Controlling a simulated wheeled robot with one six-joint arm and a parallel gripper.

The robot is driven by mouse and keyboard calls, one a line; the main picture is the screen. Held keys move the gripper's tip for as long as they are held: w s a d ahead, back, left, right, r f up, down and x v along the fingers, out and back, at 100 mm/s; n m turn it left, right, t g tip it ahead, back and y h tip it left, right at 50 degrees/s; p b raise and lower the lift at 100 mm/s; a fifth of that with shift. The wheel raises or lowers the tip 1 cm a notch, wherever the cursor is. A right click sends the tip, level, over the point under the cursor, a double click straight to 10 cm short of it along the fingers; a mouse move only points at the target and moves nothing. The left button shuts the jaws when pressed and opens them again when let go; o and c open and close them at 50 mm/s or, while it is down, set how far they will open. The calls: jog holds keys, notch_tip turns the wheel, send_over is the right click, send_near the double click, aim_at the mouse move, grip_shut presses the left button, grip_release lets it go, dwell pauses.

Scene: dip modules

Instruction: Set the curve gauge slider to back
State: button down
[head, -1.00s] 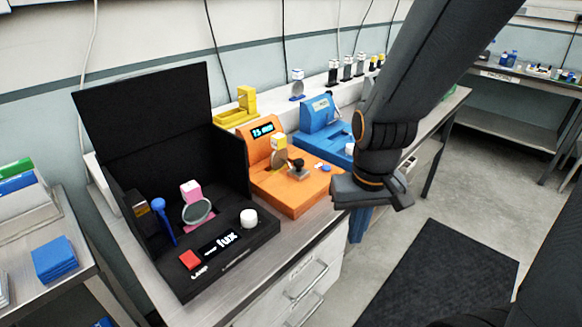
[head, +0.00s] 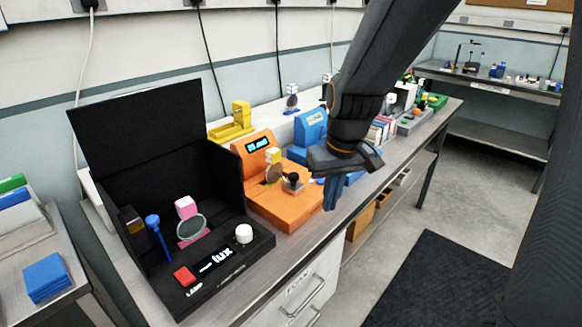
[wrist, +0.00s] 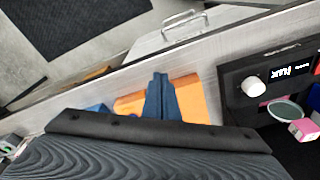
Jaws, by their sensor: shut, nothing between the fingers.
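An orange module (head: 284,210) with a small lit display (head: 258,144) stands on the bench. A black knob (head: 293,178) on a pale plate and a round disc with a white-and-yellow cube (head: 273,157) sit on it. No readable label shows which module is the curve gauge, and I cannot pick out its slider for certain. My gripper (head: 330,207) is shut and empty, fingers pointing down, at the orange module's right front corner. In the wrist view my gripper (wrist: 160,78) overlaps the orange module (wrist: 190,98), which my wrist partly hides.
A black lux box (head: 215,262) with an upright lid stands left of the orange module. A blue module (head: 309,128) is to the right, partly behind my arm. A yellow holder (head: 232,124) stands behind. The bench's front edge is close to my gripper.

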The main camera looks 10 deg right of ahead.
aim_at(293, 182)
jog(key=w+a+r+n, duration=0.1)
jog(key=w+a+r, duration=0.1)
jog(key=w+r, duration=0.2)
jog(key=w+a+r+n+t+y, duration=0.1)
jog(key=w+a+r+n, duration=0.1)
jog(key=w+r, duration=0.3)
jog(key=w+a, duration=0.1)
jog(key=w, duration=0.3)
jog(key=shift+w+a+r, duration=0.15)
jog(key=shift+w+r, duration=0.05)
jog(key=shift+w, duration=0.15)
jog(key=p+x, duration=0.2)
jog(key=x, duration=0.8)
jog(key=shift+w+p, duration=0.15)
jog(key=shift+p, duration=0.25)
jog(key=shift+a, duration=0.1)
